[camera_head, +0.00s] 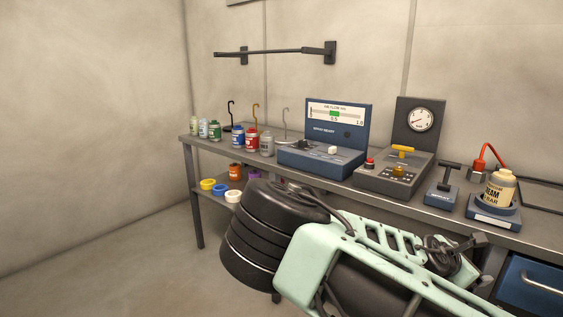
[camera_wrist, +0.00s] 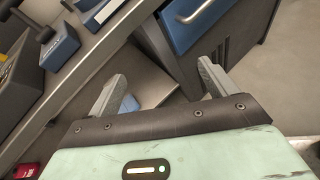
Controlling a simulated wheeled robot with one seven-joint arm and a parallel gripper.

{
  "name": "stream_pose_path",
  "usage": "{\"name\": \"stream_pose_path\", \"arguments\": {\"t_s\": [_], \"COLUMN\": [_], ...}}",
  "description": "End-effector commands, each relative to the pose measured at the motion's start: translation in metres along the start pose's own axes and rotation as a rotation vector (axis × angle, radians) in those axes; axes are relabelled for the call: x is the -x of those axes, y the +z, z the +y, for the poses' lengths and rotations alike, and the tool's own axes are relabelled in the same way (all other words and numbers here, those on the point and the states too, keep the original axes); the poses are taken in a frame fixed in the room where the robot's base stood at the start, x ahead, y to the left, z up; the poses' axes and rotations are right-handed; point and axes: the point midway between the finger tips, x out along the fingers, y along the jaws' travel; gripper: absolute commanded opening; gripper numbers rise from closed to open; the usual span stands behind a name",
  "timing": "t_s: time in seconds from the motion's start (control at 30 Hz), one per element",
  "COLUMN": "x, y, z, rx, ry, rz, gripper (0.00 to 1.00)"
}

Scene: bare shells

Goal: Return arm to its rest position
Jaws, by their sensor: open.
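My gripper (camera_wrist: 163,72) shows in the wrist view with its two grey fingers spread well apart. It is open, and nothing is between the fingers. Beyond the fingers are the bench edge, a lower shelf (camera_wrist: 145,75) and a blue drawer front (camera_wrist: 205,25). In the head view my mint-green and black arm is folded across the lower right, in front of the bench.
A long grey bench (camera_head: 480,232) stands along the wall. It bears a blue air-flow instrument (camera_head: 320,157), a gauge unit (camera_head: 400,178), a cream bottle (camera_head: 499,190) and several small jars. Bowls (camera_head: 233,196) sit on its lower shelf. The floor at left (camera_head: 120,260) is clear.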

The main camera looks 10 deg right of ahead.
Motion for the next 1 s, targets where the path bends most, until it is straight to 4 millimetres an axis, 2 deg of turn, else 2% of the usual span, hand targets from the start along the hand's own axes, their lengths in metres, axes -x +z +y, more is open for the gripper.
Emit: {"name": "stream_pose_path", "arguments": {"t_s": [0.13, 0.23, 0.37, 0.4, 0.47, 0.5, 0.67, 0.8, 0.9, 1.0], "x": [0.015, 0.042, 0.103, 0.124, 0.158, 0.181, 0.272, 0.342, 0.382, 0.411], "y": [-0.044, -0.081, -0.124, -0.132, -0.141, -0.144, -0.135, -0.106, -0.079, -0.052], "z": [-0.026, -0.044, -0.061, -0.064, -0.067, -0.068, -0.071, -0.076, -0.084, -0.095], "rx": [-0.127, -0.236, -0.376, -0.412, -0.459, -0.487, -0.569, -0.616, -0.649, -0.688], "ry": [-0.115, -0.225, -0.392, -0.442, -0.514, -0.559, -0.712, -0.796, -0.823, -0.823], "rz": [0.184, 0.34, 0.547, 0.603, 0.68, 0.727, 0.877, 0.958, 0.988, 0.995], "gripper": [0.84, 0.84, 0.84, 0.84, 0.84, 0.84, 0.84, 0.84, 0.84, 0.84]}}
